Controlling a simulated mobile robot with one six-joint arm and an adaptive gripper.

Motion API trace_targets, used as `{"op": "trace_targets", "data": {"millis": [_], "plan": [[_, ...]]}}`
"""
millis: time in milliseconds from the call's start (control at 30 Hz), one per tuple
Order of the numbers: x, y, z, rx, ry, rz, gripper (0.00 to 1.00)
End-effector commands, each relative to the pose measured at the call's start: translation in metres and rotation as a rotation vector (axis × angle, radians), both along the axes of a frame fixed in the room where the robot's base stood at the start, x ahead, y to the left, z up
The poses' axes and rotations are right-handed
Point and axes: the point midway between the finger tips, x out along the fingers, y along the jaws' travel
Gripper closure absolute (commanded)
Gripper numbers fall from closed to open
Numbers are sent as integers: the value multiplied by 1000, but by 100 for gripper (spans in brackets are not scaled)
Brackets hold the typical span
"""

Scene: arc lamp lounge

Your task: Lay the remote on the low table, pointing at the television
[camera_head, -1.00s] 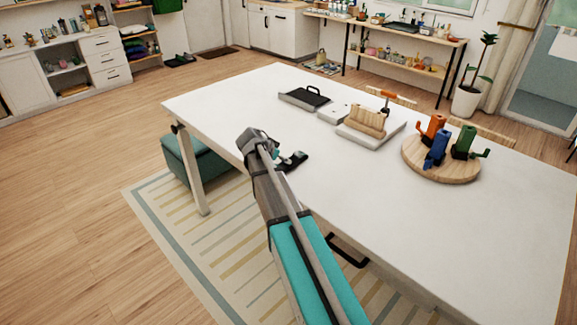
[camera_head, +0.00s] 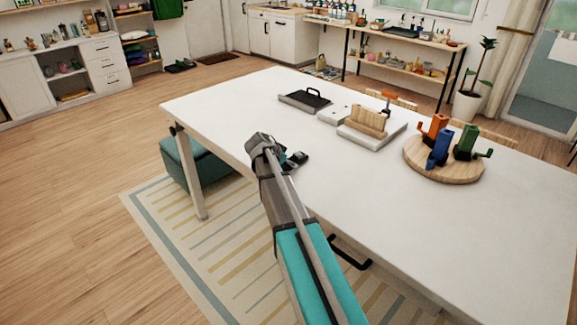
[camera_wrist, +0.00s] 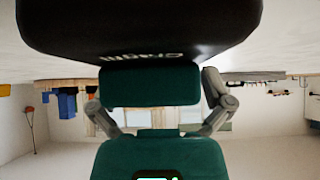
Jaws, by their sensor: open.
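My gripper (camera_head: 294,161) is above the near left part of a white table (camera_head: 420,225), with its fingers turned away from the head camera. In the wrist view its grey finger links (camera_wrist: 158,112) stand apart on both sides of a teal body, with nothing seen between them. I cannot make out a remote or a television in either view. The white table stands on legs on a striped rug; I cannot tell whether it is the low table.
On the table are a dark tray with a handle (camera_head: 305,102), a wooden rack on a pale board (camera_head: 367,123), and orange, blue and green mugs on a round wooden board (camera_head: 443,168). A teal bench (camera_head: 195,165) sits under the left end. The table's near right is clear.

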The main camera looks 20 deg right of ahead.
Motion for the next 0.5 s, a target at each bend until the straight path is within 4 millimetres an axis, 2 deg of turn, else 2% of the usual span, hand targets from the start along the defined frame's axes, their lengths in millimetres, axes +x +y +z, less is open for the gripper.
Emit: {"op": "trace_targets", "data": {"millis": [167, 500], "plan": [[0, 0, 0, 0, 0, 0, 0], [0, 0, 0, 0, 0, 0, 61]]}}
